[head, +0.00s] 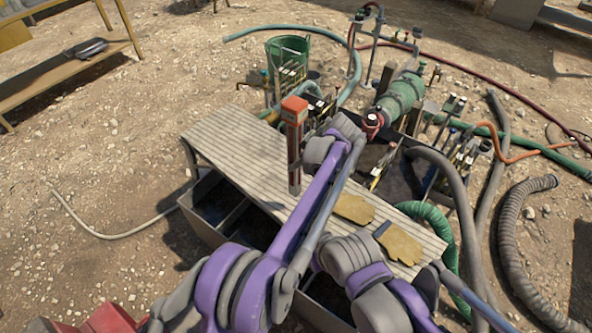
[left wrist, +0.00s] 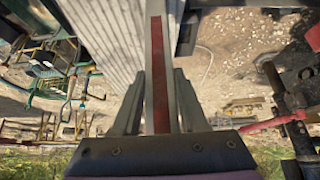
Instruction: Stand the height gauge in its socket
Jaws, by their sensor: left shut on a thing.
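The height gauge (head: 293,135) is an upright, narrow bar with an orange-red cap and a dark red and grey shaft, over the slatted bench in the head view. My left gripper (head: 309,158) is shut on its shaft. In the left wrist view my left gripper (left wrist: 159,100) has its fingers on either side of the gauge's red-striped bar (left wrist: 158,75). I cannot tell whether the gauge's foot touches the slats. I cannot make out the socket. My right gripper is not in view; only part of my right arm shows at the bottom.
The slatted bench (head: 232,150) has a pair of tan gloves (head: 399,244) at its right end. Behind it stand a green bucket (head: 288,48), a green pump (head: 400,95) and several hoses. A ribbed grey hose (head: 508,245) lies on the right. Bare slats lie left of the gauge.

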